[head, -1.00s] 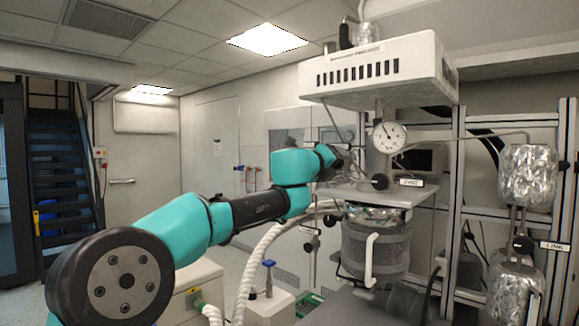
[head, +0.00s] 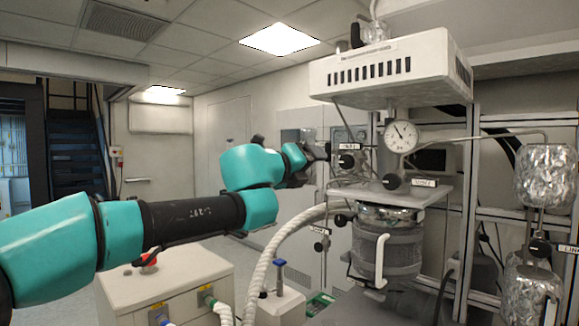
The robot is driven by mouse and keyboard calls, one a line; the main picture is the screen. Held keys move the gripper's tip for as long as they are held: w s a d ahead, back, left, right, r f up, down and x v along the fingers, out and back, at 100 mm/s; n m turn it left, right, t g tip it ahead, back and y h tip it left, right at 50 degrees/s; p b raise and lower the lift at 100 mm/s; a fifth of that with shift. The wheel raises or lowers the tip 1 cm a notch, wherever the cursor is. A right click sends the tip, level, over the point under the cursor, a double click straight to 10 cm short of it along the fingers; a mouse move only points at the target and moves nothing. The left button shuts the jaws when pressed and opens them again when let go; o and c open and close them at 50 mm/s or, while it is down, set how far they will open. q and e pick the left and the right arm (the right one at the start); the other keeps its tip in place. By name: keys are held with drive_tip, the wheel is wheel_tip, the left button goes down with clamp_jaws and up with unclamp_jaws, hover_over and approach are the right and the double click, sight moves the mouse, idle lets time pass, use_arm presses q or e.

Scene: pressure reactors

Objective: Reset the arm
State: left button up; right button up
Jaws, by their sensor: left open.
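My left arm, teal and black, comes in from the left. Its gripper (head: 322,151) is small in the middle of the view, left of the pressure reactor. It is open; I see nothing held in it, though its fingertips are hard to make out against the valve knobs behind. The reactor has a round pressure gauge (head: 401,136), a white box-shaped head (head: 393,68) with dark slots above, and a grey wrapped vessel (head: 386,245) with a white handle below. A black knob (head: 346,161) with a label shows just right of the gripper. My right gripper is out of view.
A white cabinet (head: 165,287) with a red knob stands below my arm. A ribbed white hose (head: 262,262) curves up toward the reactor. Foil-wrapped vessels (head: 543,176) hang on a metal frame at the right. Open room lies left of the gripper, before the back wall.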

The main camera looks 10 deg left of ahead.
use_arm(q)
drive_tip(key=shift+s+a, duration=0.15)
drive_tip(key=shift+s, duration=0.15)
